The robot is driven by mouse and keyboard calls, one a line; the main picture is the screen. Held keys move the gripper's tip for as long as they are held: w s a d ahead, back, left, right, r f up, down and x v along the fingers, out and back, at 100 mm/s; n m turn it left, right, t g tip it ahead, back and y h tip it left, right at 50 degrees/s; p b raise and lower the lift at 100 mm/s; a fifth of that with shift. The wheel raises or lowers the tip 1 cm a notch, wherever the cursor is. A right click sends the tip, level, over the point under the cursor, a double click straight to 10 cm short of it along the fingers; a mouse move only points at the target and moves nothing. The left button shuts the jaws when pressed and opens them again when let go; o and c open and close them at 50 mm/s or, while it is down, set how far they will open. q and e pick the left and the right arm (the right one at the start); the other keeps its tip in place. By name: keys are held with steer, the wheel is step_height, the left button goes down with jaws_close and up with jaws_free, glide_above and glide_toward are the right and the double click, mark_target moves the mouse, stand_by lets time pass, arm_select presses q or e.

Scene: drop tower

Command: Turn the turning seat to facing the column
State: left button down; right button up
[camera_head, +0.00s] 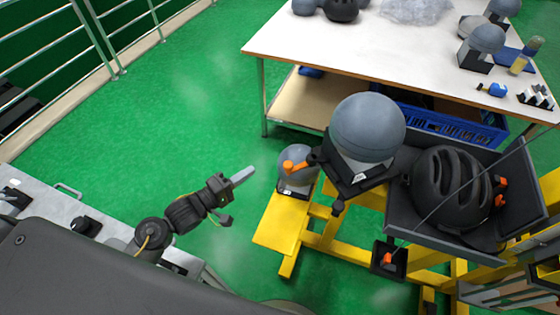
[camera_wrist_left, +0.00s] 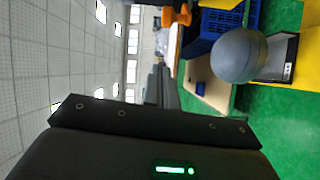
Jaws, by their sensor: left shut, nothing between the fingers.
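The turning seat (camera_head: 352,188) is a black holder on the yellow frame, with a large grey headform (camera_head: 367,125) on top. The seat's front label faces the lower right; I cannot tell which part is the column. My left gripper (camera_head: 245,174) is shut and empty, to the left of the handle and apart from it. Its fingers (camera_wrist_left: 162,85) also show in the left wrist view. My right gripper is not in view.
A black helmet (camera_head: 450,187) lies in a dark tray at the right. A white table (camera_head: 400,55) stands behind. Green floor is clear at left.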

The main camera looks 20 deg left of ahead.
arm_select(q)
steer(key=shift+w+a+f+n+b, duration=0.1)
steer(key=shift+w+f+n+b, duration=0.2)
steer(key=shift+f, duration=0.3)
steer(key=shift+w+a+f+n+b, duration=0.1)
steer(key=shift+f+n+b, duration=0.1)
steer(key=shift+f+b, duration=0.25)
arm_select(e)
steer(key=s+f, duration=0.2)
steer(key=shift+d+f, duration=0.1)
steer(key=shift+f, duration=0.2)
arm_select(q)
steer(key=w+d+p, duration=0.3)
steer(key=w+d, duration=0.2)
steer(key=d, duration=0.3)
steer(key=shift+f, duration=0.15)
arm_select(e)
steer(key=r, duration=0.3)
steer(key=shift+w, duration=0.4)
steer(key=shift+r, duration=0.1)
